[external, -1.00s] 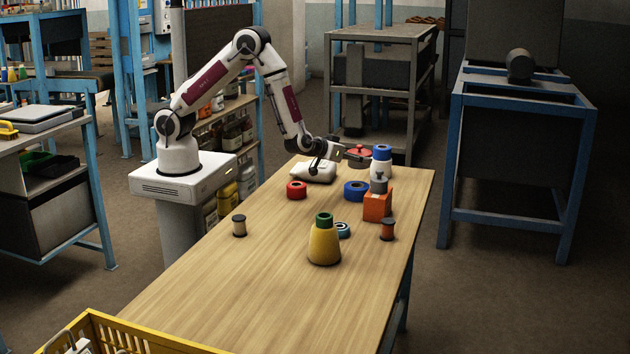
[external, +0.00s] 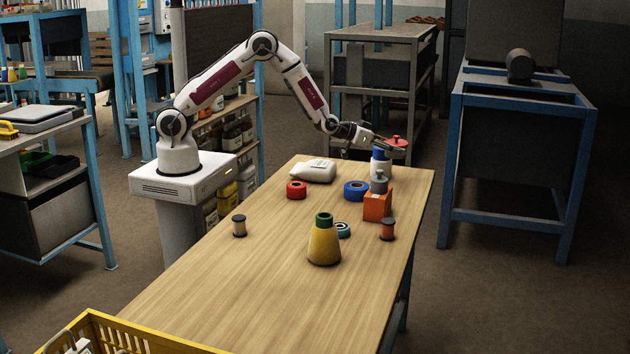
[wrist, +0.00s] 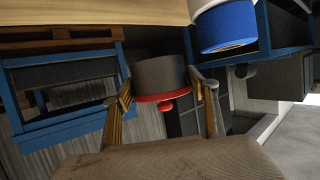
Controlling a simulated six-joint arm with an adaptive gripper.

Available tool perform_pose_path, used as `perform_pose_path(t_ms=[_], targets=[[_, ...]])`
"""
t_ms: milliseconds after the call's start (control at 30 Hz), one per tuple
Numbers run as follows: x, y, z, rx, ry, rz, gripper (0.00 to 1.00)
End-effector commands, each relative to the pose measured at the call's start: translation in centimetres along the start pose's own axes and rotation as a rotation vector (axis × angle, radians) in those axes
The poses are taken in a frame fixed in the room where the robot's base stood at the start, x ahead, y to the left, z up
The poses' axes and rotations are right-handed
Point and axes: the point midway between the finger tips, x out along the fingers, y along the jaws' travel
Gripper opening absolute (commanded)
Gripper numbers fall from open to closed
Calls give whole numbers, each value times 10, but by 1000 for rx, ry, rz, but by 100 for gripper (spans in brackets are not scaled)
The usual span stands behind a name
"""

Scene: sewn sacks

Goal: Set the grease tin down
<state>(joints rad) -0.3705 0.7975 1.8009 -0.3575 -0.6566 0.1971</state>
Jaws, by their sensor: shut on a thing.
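The grease tin, a grey round tin with a red lid and knob (external: 396,140), is at the end of my arm in the external view. My gripper (external: 388,147) is shut on it and holds it up near the table's far right corner, above or beside the white and blue cone (external: 381,168). In the wrist view the tin's grey side (wrist: 160,75) and red lid sit between the two fingers of my gripper (wrist: 165,90). Whether the tin touches the cone cannot be told.
A white sack (external: 313,171), red ring (external: 296,190), blue ring (external: 356,191) and orange block with a grey top (external: 376,207) stand nearby on the table (external: 220,290). A yellow cone (external: 324,244) and two spools stand closer.

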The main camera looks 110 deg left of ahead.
Motion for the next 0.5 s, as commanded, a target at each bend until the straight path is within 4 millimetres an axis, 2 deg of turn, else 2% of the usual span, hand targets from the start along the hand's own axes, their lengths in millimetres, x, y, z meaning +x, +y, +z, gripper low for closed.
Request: perform_pose_path(t_ms=[500], targets=[[21, 8, -13, 64, 3, 155, 3]])
